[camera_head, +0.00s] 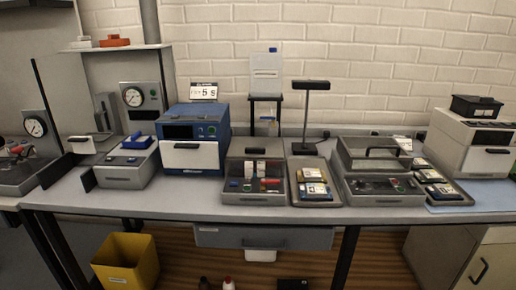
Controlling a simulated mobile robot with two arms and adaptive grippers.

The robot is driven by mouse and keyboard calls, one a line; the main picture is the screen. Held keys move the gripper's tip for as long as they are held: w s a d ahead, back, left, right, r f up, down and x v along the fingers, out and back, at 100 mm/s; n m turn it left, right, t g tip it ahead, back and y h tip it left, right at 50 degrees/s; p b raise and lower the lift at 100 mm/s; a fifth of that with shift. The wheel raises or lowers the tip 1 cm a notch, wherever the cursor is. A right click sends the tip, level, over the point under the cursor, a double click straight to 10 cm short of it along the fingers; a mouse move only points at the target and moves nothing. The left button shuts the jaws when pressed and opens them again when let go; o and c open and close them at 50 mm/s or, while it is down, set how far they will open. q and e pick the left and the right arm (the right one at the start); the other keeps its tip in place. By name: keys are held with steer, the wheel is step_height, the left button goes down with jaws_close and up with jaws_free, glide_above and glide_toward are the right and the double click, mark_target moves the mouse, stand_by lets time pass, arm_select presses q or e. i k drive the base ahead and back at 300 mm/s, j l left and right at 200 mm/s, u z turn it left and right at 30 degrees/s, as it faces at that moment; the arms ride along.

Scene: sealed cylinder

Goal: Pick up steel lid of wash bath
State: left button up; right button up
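I cannot tell for certain which unit is the wash bath. Neither of my grippers is in view.
Trays of small labelled packs (313,185) stand between the units and at the bath's right (440,187). A black lamp (310,86) rises behind. A blue instrument (193,135) stands left, a white one (486,150) right. The bench's front strip (150,202) is mostly clear.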

mark_target(256, 144)
steer(key=i+j+z, duration=0.55)
steer(key=z, duration=0.15)
steer(key=i+j+z, duration=0.2)
steer(key=j+z, duration=0.15)
